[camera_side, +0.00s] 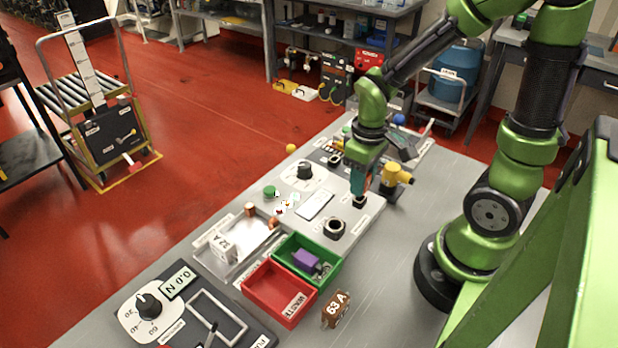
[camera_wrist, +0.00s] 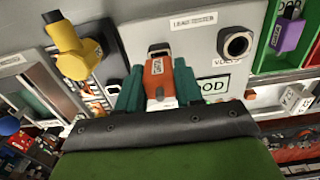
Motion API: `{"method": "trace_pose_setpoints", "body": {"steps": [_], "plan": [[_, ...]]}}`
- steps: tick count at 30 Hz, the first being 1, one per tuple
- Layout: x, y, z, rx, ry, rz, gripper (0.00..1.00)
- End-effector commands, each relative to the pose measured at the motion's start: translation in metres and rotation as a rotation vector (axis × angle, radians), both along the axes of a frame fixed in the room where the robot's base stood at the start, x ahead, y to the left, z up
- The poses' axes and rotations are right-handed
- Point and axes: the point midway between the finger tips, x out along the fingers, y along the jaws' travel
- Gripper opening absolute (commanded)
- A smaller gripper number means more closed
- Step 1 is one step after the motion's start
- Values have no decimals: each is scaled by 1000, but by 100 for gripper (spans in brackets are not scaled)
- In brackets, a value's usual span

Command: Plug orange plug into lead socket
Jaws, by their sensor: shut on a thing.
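The orange plug (camera_wrist: 158,78) is held between the teal fingers of my gripper (camera_wrist: 158,88) in the wrist view. Its far end meets a dark block with a pale opening (camera_wrist: 159,49), below the LEAD TESTER label (camera_wrist: 193,20). Whether the plug is seated in it or only against it, I cannot tell. In the side view my gripper (camera_side: 359,186) points down over a black block (camera_side: 359,201) on the grey panel, and the plug is mostly hidden. A sign partly covered by a finger reads "OOD" (camera_wrist: 212,86).
A round black socket (camera_wrist: 237,43) stands beside the plug; it also shows in the side view (camera_side: 334,228). A yellow elbow connector (camera_wrist: 77,52) is close on the other side. A green bin (camera_side: 286,262) with a purple item, a red bin (camera_side: 262,293) and a brown 63 A block (camera_side: 336,309) stand nearer.

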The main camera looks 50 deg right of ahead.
Motion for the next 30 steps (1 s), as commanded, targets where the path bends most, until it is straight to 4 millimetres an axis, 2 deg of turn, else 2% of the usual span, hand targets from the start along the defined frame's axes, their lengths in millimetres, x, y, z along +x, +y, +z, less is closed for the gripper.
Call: {"method": "trace_pose_setpoints", "body": {"steps": [28, 29, 30], "plan": [[0, 0, -24, 0, 2, 0, 0], [0, 0, -24, 0, 1, 0, 40], [0, 0, -24, 0, 1, 0, 46]]}}
